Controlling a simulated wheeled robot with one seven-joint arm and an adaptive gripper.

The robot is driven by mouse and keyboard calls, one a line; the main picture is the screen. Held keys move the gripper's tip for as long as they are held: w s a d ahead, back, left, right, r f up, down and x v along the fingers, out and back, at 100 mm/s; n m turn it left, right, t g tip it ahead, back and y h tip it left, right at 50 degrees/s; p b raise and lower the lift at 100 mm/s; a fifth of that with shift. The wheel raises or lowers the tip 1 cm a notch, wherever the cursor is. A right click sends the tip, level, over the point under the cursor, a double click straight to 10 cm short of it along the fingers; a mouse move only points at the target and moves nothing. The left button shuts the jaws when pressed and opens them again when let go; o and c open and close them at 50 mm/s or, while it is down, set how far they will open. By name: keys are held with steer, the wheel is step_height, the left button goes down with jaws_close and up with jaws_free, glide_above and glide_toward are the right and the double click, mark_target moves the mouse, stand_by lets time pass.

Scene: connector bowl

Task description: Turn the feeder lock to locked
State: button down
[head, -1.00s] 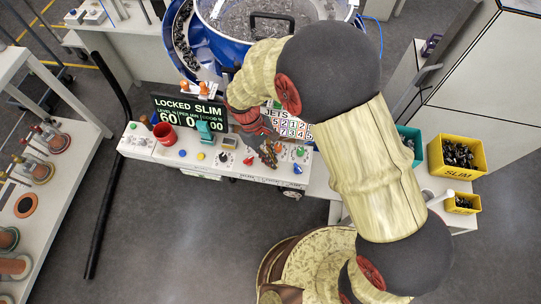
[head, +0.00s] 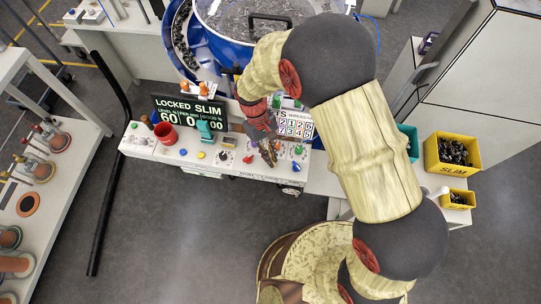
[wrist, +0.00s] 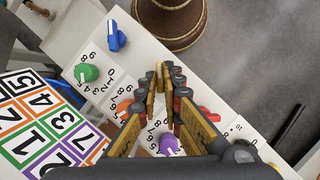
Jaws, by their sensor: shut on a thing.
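My gripper (head: 270,157) reaches down to the right part of the white control panel (head: 225,166). In the wrist view, its fingertips (wrist: 164,76) meet near the panel's front edge, between a blue knob (wrist: 117,37) and a red knob (wrist: 208,114). It is shut on a small control there, which I take to be the feeder lock. The fingers hide nearly all of it, so its angle cannot be told. The dark display (head: 189,112) reads "LOCKED SLIM".
Green (wrist: 86,73), orange (wrist: 124,108) and purple (wrist: 168,144) knobs stand close to the fingers. A numbered card (wrist: 45,125) lies behind them. The blue bowl feeder (head: 205,55) is behind.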

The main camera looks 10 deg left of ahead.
steer(key=c, duration=2)
jaws_free()
steer(key=shift+o, duration=0.2)
steer(key=v, duration=1.2)
